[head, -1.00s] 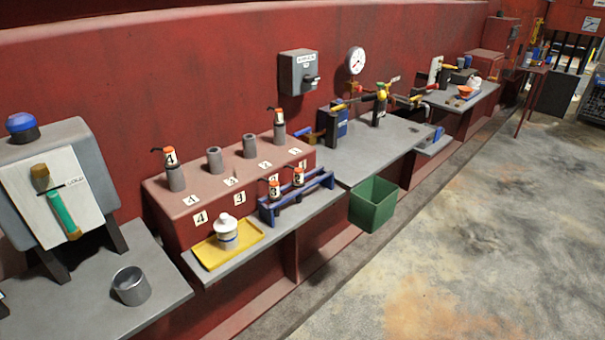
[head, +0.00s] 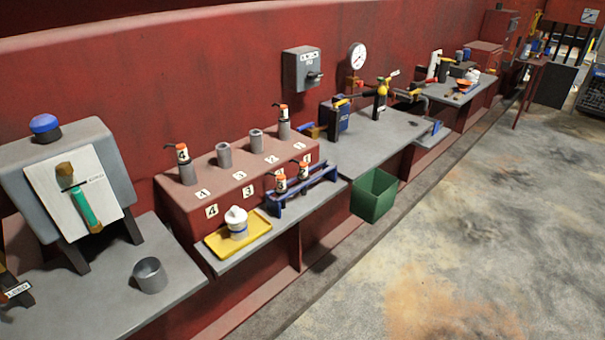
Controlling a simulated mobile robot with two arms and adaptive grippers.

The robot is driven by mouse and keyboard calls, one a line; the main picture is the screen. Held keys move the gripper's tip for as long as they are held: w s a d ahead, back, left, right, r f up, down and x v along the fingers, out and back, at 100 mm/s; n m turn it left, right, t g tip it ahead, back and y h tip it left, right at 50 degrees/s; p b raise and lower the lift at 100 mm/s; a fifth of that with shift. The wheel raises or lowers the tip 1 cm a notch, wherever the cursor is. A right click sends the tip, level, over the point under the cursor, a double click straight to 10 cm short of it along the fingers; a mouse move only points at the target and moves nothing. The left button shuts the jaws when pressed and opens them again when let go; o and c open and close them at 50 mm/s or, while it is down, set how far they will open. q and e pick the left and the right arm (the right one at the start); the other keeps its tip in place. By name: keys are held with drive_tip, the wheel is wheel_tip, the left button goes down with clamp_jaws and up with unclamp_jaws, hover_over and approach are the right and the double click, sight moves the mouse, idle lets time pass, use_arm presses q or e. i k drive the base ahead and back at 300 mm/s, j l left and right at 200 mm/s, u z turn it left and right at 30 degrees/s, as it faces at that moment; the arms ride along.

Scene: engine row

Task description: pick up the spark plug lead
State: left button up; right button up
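Several spark plug leads show, each with an orange and white numbered cap and a dark hooked end. One lead (head: 182,154) stands on the left grey tube of the red block (head: 180,212), and another lead (head: 284,112) on the right tube. Two middle tubes (head: 224,155) (head: 256,141) are bare. Two more leads, a left one (head: 281,185) and a right one (head: 304,172), stand in the blue rack (head: 322,181) in front of the block. Neither of my grippers is in view.
A metal cup (head: 150,276) stands on the left shelf. A green bin (head: 374,195) hangs at the shelf edge. The floor (head: 480,220) at right is clear.

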sight(304, 176)
drive_tip(key=u, duration=0.65)
drive_tip(key=i+l+u, duration=0.1)
drive_tip(key=l+u, duration=0.35)
drive_tip(key=i+l+u, duration=0.1)
drive_tip(key=l+u, duration=0.6)
drive_tip(key=u, duration=0.15)
drive_tip(key=l+u, duration=0.45)
drive_tip(key=k+j, duration=0.05)
